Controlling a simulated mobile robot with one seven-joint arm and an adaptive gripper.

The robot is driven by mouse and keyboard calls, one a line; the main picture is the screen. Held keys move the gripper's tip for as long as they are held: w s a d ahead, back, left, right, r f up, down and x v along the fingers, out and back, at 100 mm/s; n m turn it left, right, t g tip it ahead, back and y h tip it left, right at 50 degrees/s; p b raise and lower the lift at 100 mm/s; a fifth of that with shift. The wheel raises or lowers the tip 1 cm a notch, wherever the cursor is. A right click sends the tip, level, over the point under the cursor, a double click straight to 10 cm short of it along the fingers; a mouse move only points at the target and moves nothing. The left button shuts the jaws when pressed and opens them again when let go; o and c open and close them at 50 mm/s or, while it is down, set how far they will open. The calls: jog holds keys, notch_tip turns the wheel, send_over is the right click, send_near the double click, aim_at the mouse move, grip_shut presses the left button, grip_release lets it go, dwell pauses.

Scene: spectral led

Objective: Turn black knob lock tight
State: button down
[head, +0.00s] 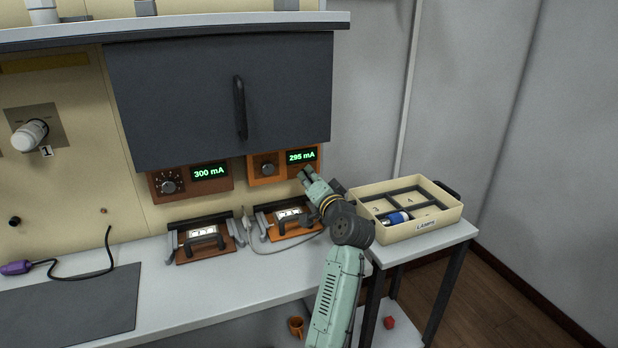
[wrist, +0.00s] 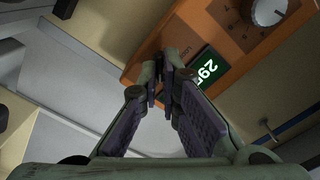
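My gripper (wrist: 165,82) is up at the orange panel (wrist: 138,72) with the green-lit 295 display (wrist: 209,68). Its fingertips are close together, beside the display and near a small printed label. Something small and dark shows between the tips; I cannot make out whether it is the black knob lock or whether they press on it. In the head view my gripper (head: 306,175) is just below the 295 mA display (head: 301,156). It covers that part of the panel's lower right. The panel's larger round dial (head: 268,168) is to the left, clear of the fingers.
A second panel (head: 168,181) reading 300 mA is to the left. Two lamp fixtures with black handles (head: 204,238) stand on the bench below. A dark cabinet door (head: 220,100) hangs above. A cream tray (head: 420,231) with a blue lamp (head: 397,218) is at the right.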

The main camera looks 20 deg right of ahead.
jog(key=c, duration=1.8)
grip_release()
jog(key=s, duration=1.2)
jog(key=shift+d, duration=0.2)
